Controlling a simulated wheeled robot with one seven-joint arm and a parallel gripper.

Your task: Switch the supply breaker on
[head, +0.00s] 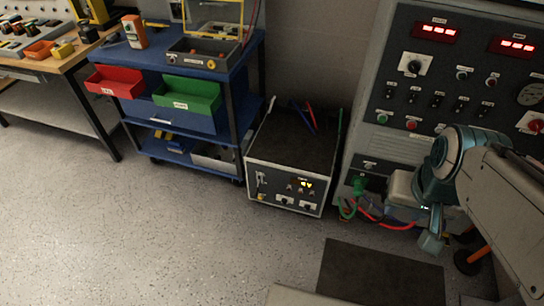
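A grey control panel (408,140) stands at the right, with red lit displays, a row of small black switches (437,100), knobs and coloured buttons. I cannot tell which of its switches is the supply breaker. My gripper (431,243) hangs low in front of the panel's lower part, apart from the switch row. Its fingertips are small and partly hidden, so its opening is unclear.
Green and red cables (372,213) run at the panel's foot. A dark mat (381,274) lies on the floor before it. A blue cart (216,118) with red and green bins and a wooden workbench (62,66) stand left. The floor at left is clear.

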